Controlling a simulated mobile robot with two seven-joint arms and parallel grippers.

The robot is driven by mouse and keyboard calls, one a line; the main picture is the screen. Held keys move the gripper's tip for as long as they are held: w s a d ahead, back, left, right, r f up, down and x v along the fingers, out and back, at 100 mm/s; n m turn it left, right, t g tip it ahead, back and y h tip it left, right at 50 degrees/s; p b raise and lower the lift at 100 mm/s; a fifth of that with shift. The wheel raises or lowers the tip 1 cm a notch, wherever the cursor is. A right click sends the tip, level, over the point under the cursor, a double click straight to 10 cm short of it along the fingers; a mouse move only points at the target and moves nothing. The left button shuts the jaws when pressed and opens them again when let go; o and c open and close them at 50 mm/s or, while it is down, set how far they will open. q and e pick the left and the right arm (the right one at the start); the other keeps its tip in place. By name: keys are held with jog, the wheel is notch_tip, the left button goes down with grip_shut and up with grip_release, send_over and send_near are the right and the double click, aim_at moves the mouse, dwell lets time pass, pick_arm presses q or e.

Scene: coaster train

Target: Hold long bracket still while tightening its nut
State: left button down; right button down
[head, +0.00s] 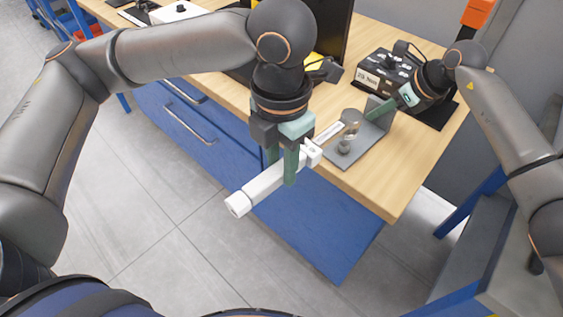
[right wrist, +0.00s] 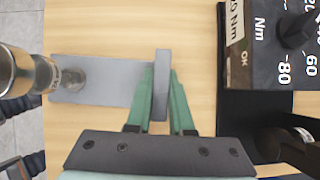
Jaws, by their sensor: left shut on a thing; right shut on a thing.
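The long bracket (head: 364,143) is a grey metal plate with an upright end, lying on the wooden bench near its front edge. In the right wrist view, its upright end (right wrist: 161,85) stands between the green fingers of my right gripper (right wrist: 161,80), which is shut on it. A round metal nut or stud (right wrist: 71,79) shows near the plate's other end. My left gripper (head: 281,170) is shut on a white tool (head: 258,189), held tilted in front of the bench edge. The tool's head end (head: 312,152) is close to the bracket; contact cannot be told.
A black torque box (head: 385,75) with a dial stands behind the bracket; it also shows at the right of the right wrist view (right wrist: 270,55). A dark screen (head: 330,35) stands at the back. Bare bench top (head: 395,175) lies right of the bracket.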

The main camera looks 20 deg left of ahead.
pick_arm(q)
jog(key=shift+r, duration=0.1)
pick_arm(e)
jog(key=c, duration=0.7)
grip_release()
pick_arm(q)
jog(key=shift+w, duration=0.1)
pick_arm(e)
jog(key=v, duration=1.2)
jog(key=shift+a, duration=0.1)
jog(key=shift+s, duration=0.1)
